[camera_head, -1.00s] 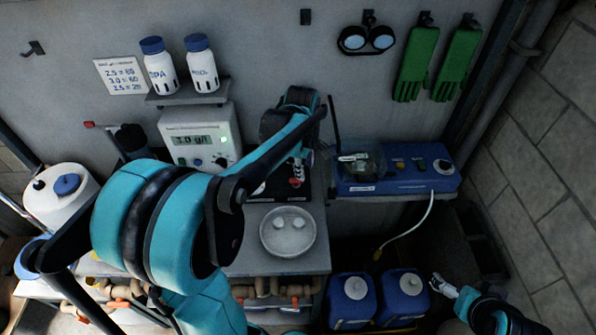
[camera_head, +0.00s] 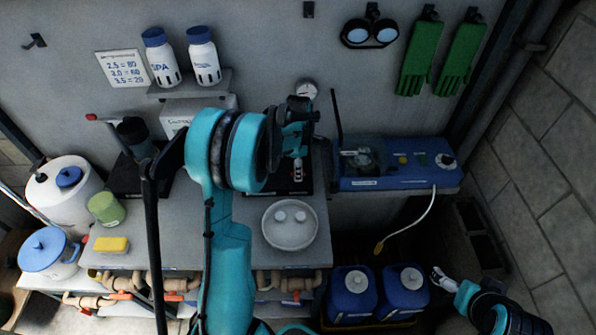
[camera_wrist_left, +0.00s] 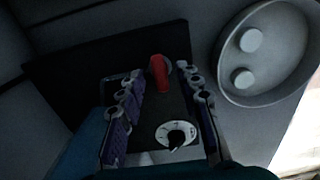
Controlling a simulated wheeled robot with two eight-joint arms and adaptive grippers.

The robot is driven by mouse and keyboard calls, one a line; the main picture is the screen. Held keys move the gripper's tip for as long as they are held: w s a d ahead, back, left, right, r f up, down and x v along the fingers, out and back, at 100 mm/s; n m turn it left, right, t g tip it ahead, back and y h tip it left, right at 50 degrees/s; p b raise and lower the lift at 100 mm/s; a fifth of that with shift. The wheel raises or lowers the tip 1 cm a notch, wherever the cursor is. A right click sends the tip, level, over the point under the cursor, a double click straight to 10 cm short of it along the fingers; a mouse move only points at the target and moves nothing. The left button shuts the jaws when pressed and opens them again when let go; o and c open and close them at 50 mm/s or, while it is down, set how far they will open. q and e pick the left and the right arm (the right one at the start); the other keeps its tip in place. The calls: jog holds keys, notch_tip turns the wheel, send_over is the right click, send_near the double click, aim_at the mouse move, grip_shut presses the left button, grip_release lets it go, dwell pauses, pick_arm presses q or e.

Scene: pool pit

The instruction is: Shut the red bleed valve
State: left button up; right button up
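The red valve handle (camera_wrist_left: 159,73) shows in the left wrist view, standing on a dark block with a white-faced dial (camera_wrist_left: 176,135). My left gripper (camera_wrist_left: 163,82) is open, its two fingers apart on either side of the block, with the handle between the fingertips. I cannot tell whether either finger touches it. In the head view my left gripper (camera_head: 297,168) points down over the black plate at the back of the bench, and my arm hides most of the valve there. My right gripper (camera_head: 442,281) is at the lower right, far from the valve, too small to read.
A round grey dish (camera_head: 289,224) with two white tablets lies just in front of the black plate. A blue box (camera_head: 395,178) with a cable stands to the right. Blue canisters (camera_head: 352,296) are below. A yellow sponge (camera_head: 111,244) and green cup (camera_head: 106,209) are left.

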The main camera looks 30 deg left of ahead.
pick_arm(q)
jog(key=shift+f, duration=0.15)
grip_shut()
jog(key=shift+m, duration=0.4)
jog(key=m, duration=0.3)
jog(key=shift+m, duration=0.3)
jog(key=m+b, duration=0.1)
jog(key=m, duration=0.3)
jog(key=shift+m, duration=0.3)
jog(key=m, duration=0.8)
jog(key=shift+m, duration=0.7)
